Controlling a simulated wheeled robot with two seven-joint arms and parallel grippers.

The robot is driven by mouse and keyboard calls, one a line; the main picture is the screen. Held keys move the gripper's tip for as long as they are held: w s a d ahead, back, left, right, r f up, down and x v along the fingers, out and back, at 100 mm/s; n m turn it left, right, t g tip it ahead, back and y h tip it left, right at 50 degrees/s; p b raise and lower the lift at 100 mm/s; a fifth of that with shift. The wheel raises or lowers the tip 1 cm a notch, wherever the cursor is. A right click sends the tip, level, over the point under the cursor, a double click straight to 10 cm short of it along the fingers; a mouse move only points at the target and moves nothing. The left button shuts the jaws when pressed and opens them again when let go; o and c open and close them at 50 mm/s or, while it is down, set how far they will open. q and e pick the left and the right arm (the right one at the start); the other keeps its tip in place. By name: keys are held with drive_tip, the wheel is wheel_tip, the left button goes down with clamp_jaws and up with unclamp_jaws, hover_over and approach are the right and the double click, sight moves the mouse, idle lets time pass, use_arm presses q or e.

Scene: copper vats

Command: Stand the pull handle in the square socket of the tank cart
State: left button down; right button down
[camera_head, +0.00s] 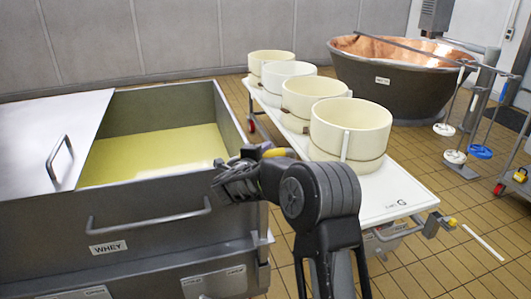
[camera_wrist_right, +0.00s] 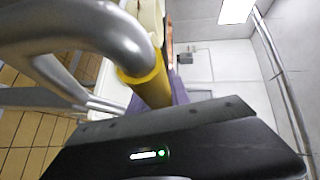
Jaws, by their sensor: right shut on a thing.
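The tank cart (camera_head: 165,228) at the left is a grey metal tank labelled WHEY, with pale yellow liquid inside. A lid covers its left part. My right gripper (camera_head: 236,180) is over the tank's right front corner in the head view. In the right wrist view it is shut on the pull handle (camera_wrist_right: 135,45), a thick grey curved tube with a yellow collar. A yellow bit of it shows beside the gripper in the head view (camera_head: 276,153); the rest is mostly hidden by my arm. I cannot make out the square socket. My left gripper is not in view.
A white table (camera_head: 395,197) with several cream round moulds (camera_head: 350,132) stands right of the tank. A copper-lined vat (camera_head: 385,85) is behind it, with a stand of hanging tools at its right. Tiled floor (camera_head: 410,270) is open at the lower right.

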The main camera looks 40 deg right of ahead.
drive_tip(key=shift+f+b, duration=2.05)
drive_tip(key=shift+f, duration=0.1)
wheel_tip(320, 180, down, 8)
drive_tip(key=b, duration=0.7)
drive_tip(key=shift+f, duration=0.2)
idle(0.7)
drive_tip(key=c, duration=1.2)
unclamp_jaws()
drive_tip(key=shift+o, duration=0.4)
drive_tip(key=shift+s+f, duration=0.1)
drive_tip(key=shift+f, duration=0.2)
drive_tip(key=v, duration=0.8)
drive_tip(key=shift+r+b, duration=0.2)
drive_tip(key=shift+b, duration=0.2)
